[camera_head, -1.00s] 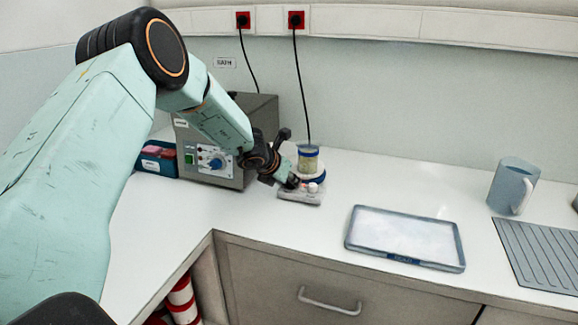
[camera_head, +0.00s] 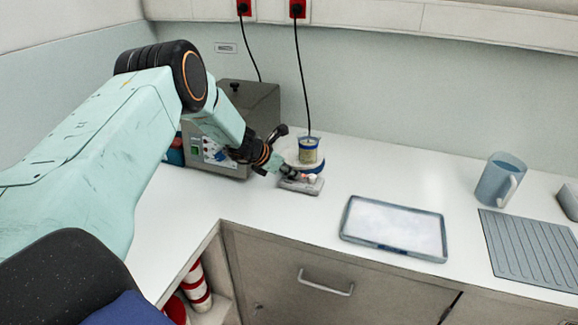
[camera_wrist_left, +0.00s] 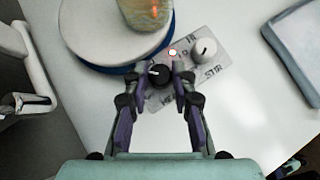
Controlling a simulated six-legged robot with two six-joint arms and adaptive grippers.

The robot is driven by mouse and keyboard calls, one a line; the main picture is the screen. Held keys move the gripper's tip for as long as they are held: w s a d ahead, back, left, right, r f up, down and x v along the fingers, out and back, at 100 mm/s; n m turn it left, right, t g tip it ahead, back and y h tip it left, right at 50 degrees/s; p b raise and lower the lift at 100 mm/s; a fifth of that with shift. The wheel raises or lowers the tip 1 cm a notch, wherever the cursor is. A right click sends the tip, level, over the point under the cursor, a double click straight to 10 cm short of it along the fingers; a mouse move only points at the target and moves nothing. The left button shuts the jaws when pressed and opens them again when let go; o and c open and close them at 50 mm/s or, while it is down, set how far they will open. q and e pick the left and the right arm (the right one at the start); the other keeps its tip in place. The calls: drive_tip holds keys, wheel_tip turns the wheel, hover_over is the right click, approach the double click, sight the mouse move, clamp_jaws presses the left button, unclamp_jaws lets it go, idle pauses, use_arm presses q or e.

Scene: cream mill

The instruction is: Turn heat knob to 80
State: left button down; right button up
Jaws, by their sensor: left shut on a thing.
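The hotplate stirrer has a round white top (camera_wrist_left: 95,25) with a blue rim and a light control panel (camera_wrist_left: 215,70) at its front. In the left wrist view, the black heat knob (camera_wrist_left: 158,76) with a white pointer mark sits on the panel, above a partly hidden "HEA" label. A white stir knob (camera_wrist_left: 204,50) is to its right. My left gripper (camera_wrist_left: 160,70) is shut on the heat knob, one finger at each side. In the head view my left gripper (camera_head: 292,174) is at the panel front (camera_head: 302,187). My right gripper does not show.
A beaker (camera_head: 308,150) with yellowish contents stands on the plate. A grey bath unit (camera_head: 250,105) is behind my arm. A blue-rimmed tray (camera_head: 395,228), a mug (camera_head: 497,180) and a ribbed grey mat (camera_head: 530,250) lie to the right. Counter between stirrer and tray is clear.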

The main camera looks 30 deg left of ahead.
use_arm(q)
drive_tip(key=shift+w+a+r+m+h, duration=0.1)
drive_tip(key=shift+w+r+m+h, duration=0.1)
drive_tip(key=shift+m+h, duration=0.35)
drive_tip(key=shift+m+h+b, duration=0.25)
drive_tip(key=shift+m+b, duration=0.2)
drive_tip(key=shift+m+g, duration=0.3)
drive_tip(key=shift+g, duration=0.1)
drive_tip(key=c, duration=1.1)
unclamp_jaws()
drive_tip(key=shift+s+f, duration=0.1)
drive_tip(key=shift+f, duration=0.1)
drive_tip(key=shift+s, duration=0.1)
drive_tip(key=v, duration=1.2)
drive_tip(key=shift+a+f, duration=0.1)
drive_tip(key=shift+f, duration=0.05)
